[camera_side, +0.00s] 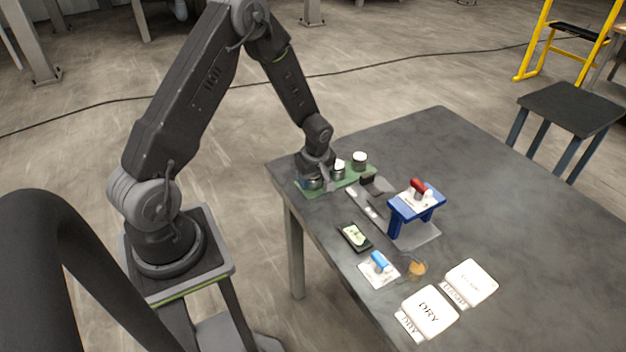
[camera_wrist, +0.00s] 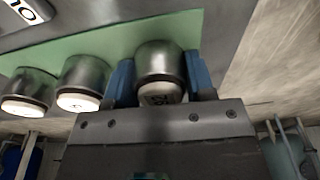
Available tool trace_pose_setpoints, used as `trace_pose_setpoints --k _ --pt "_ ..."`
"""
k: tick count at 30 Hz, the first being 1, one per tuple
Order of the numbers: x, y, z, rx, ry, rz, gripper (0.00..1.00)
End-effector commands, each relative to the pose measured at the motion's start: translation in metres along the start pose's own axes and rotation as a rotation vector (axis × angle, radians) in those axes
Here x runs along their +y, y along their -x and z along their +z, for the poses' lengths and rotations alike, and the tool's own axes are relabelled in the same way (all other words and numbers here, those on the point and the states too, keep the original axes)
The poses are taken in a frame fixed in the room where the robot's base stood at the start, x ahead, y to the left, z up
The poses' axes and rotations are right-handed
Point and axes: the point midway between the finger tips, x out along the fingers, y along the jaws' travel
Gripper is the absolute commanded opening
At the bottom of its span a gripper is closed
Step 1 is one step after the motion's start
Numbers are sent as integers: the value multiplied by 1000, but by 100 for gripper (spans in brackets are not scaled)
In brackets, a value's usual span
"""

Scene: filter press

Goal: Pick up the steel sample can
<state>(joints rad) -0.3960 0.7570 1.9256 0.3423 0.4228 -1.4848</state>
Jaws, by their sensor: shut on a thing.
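Several alike steel cans with pale lids show on a green mat (camera_side: 330,185), which also shows in the wrist view (camera_wrist: 110,45). In the wrist view, the steel sample can (camera_wrist: 160,62) at the right end of the row sits between the two blue fingers of my gripper (camera_wrist: 160,82), which is shut on it. In the side view, my gripper (camera_side: 315,180) is low over the mat's left end and hides most of that can. I cannot tell whether the can touches the mat.
Two more cans, a middle one (camera_side: 339,171) and a far one (camera_side: 360,160), stand close to the right of my gripper. A blue stand (camera_side: 405,208) with a red-topped piece, a dark scale-like device (camera_side: 354,236) and white DRY cards (camera_side: 430,310) lie nearer. The table's right side is clear.

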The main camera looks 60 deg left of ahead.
Motion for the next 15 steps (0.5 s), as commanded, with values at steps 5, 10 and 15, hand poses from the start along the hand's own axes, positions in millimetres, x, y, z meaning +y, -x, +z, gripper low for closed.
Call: trace_pose_setpoints --k 5,10,15 --pt "0 1 0 0 0 1 23" --pt "1 9 -2 2 0 3 23" --pt "1 34 -6 3 1 6 23"
